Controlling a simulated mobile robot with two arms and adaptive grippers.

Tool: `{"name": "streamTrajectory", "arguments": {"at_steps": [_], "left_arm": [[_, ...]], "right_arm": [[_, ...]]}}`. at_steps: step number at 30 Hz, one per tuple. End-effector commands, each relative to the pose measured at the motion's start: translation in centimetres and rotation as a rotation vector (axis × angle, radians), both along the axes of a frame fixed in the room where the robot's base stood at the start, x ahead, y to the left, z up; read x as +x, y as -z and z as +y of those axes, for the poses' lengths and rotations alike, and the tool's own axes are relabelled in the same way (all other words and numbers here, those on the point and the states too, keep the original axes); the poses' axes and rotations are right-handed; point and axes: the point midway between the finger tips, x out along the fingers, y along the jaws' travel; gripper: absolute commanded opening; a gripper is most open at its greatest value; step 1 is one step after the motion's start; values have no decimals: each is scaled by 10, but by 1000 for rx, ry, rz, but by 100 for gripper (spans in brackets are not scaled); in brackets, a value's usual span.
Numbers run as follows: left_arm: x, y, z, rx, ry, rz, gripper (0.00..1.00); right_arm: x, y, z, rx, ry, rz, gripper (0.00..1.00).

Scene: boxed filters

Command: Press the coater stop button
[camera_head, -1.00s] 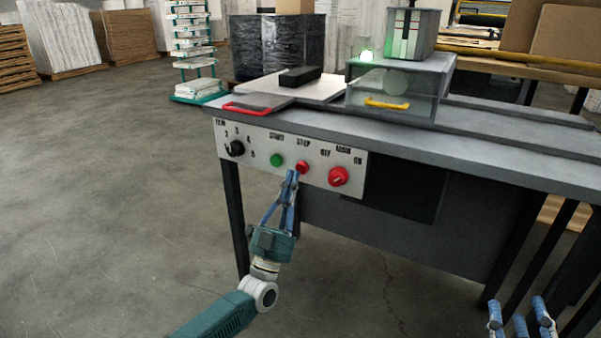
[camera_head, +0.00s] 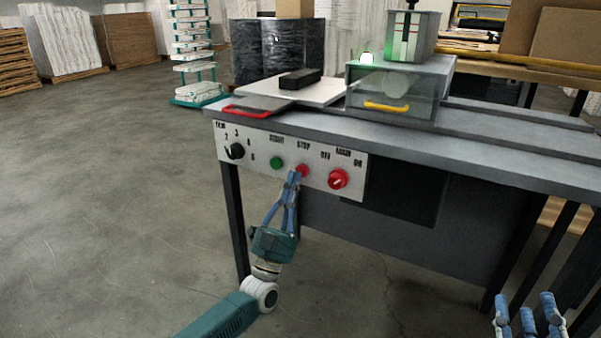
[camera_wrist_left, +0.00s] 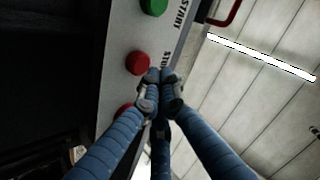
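The red stop button (camera_head: 302,171) sits on the light control panel (camera_head: 222,142) on the bench front, under the label STOP. It also shows in the left wrist view (camera_wrist_left: 138,63), just left of the fingertips. My left gripper (camera_head: 294,176) has its blue fingers brought together, with the tips at the lower left of the stop button in the head view. In the wrist view its fingertips (camera_wrist_left: 160,78) meet with nothing held between them. I cannot tell whether they touch the button. My right gripper (camera_head: 524,305) is at the lower right, fingers apart, empty.
The green start button (camera_head: 277,163) is left of the stop button, and a larger red main switch (camera_head: 338,179) is right of it. A black dial (camera_head: 235,151) is further left. A red handle (camera_head: 246,112) sticks out above the panel. Floor before the bench is clear.

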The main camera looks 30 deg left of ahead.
Motion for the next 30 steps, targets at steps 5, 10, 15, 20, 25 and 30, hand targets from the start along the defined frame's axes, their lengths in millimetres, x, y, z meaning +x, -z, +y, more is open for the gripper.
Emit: {"name": "streamTrajectory", "arguments": {"at_steps": [5, 10, 15, 20, 25, 30], "left_arm": [[0, 0, 0, 0, 0, 0, 0], [0, 0, 0, 0, 0, 0, 0], [0, 0, 0, 0, 0, 0, 0], [0, 0, 0, 0, 0, 0, 0], [1, 0, 0, -1, -1, -1, 0], [5, -1, 0, -1, -1, -2, 0]], "right_arm": [[0, 0, 0, 0, 0, 0, 40], [0, 0, 0, 0, 0, 1, 40], [0, 0, 0, 0, 0, 1, 40], [0, 0, 0, 1, 0, 1, 40], [0, 0, 0, 2, 0, -4, 40], [-3, -6, 0, 10, -1, -34, 40]]}}
